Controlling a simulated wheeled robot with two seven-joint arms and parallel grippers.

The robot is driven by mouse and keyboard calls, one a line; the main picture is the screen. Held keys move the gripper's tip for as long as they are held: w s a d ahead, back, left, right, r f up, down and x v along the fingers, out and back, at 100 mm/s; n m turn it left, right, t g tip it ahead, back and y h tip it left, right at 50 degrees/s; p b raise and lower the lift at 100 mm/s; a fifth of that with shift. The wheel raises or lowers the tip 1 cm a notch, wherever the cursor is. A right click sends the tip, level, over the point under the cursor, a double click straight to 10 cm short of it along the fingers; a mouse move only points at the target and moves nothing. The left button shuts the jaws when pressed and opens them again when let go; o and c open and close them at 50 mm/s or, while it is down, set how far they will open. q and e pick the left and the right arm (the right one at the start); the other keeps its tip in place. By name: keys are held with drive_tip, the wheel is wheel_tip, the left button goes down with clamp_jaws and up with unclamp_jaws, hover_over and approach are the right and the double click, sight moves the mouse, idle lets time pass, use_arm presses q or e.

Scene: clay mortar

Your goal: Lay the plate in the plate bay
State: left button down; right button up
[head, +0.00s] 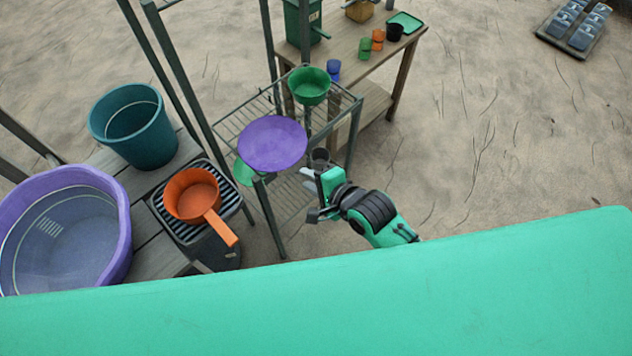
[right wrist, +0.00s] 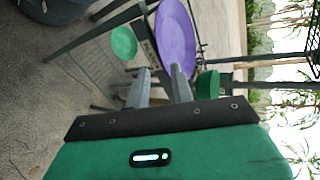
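A round purple plate (head: 272,144) sits at the top front of the metal rack (head: 240,117), and it also shows beyond the fingers in the right wrist view (right wrist: 176,38). A smaller green disc (head: 244,172) lies lower, partly hidden behind the purple plate; it shows whole in the right wrist view (right wrist: 124,43). My right gripper (head: 311,194) is right of and below the purple plate, its fingers apart with nothing seen held between them (right wrist: 160,86). I cannot make out which part of the rack is the plate bay. My left gripper is not in view.
A green bowl (head: 309,86) stands on the rack's right side. An orange dipper (head: 192,196), a teal bucket (head: 134,130) and a purple basin (head: 70,235) stand at left. A wooden table (head: 345,32) with cups is behind.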

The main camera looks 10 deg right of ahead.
drive_tip(key=shift+v, duration=1.1)
drive_tip(key=shift+f, duration=0.1)
drive_tip(key=s+d+f+n+g+h, duration=0.15)
drive_tip(key=d+f, duration=0.25)
drive_tip(key=f, duration=0.7)
drive_tip(key=s+d+f+n+g+h, duration=0.1)
drive_tip(key=s+d+f+n+h, duration=0.15)
drive_tip(key=f, duration=0.85)
drive_tip(key=s+d+f+n+g+h, duration=0.1)
drive_tip(key=s+d+f+n, duration=0.2)
drive_tip(key=f, duration=0.7)
drive_tip(key=s+d+f+n+g, duration=0.1)
drive_tip(key=s+d+f+n, duration=0.2)
drive_tip(key=s+f, duration=0.4)
drive_tip(key=s+d+f+n+g+h, duration=0.1)
drive_tip(key=s+f, duration=0.5)
drive_tip(key=s, duration=0.6)
drive_tip(key=s+d+f+n+g+h, duration=0.1)
drive_tip(key=s+d+f+n+g, duration=0.2)
drive_tip(key=s+d+f, duration=0.3)
drive_tip(key=s+f+n, duration=0.1)
drive_tip(key=s, duration=0.3)
drive_tip(key=shift+d+f+n, duration=0.3)
drive_tip(key=shift+d+n, duration=0.05)
drive_tip(key=shift+n, duration=0.05)
drive_tip(key=shift+w, duration=0.1)
